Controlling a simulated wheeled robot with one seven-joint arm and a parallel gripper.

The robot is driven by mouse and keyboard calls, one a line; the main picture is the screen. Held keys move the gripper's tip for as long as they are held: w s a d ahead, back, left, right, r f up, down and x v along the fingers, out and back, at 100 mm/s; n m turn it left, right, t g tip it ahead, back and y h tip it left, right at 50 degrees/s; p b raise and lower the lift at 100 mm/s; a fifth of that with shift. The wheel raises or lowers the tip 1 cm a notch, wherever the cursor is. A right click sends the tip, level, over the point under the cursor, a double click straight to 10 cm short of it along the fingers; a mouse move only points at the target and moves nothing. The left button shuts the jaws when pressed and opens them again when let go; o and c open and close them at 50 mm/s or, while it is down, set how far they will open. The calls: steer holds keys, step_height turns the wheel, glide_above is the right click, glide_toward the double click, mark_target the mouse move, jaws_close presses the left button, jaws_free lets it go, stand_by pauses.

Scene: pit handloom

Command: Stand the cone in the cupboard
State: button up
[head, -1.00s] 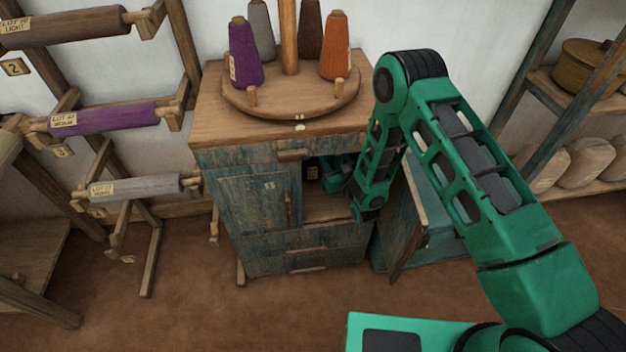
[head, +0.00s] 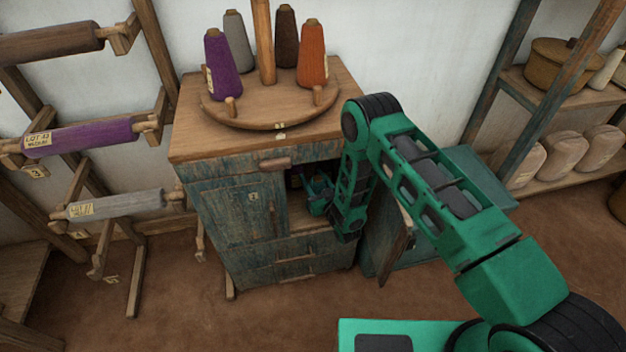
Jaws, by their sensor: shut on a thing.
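The cupboard (head: 236,212) is a worn blue-green wooden cabinet with a pale wooden top. Its right door (head: 397,232) stands open, and the left door is shut. My gripper (head: 314,188) reaches in through the open right side, in the shadowed upper compartment. It is shut on a cone (head: 296,179), which shows only as a small dark shape at the left of the opening. The fingertips and most of the cone are hidden by shadow, the cupboard front and my arm. I cannot tell whether the cone touches the compartment floor.
On the cupboard top, a round wooden stand (head: 268,118) with a central post carries a purple cone (head: 222,68), a grey cone (head: 237,42), a brown cone (head: 285,38) and an orange cone (head: 312,58). A roller rack (head: 150,60) stands left, shelves (head: 520,90) right.

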steer(key=o, duration=1.5)
steer(key=shift+o, duration=0.2)
steer(key=v, duration=1.2)
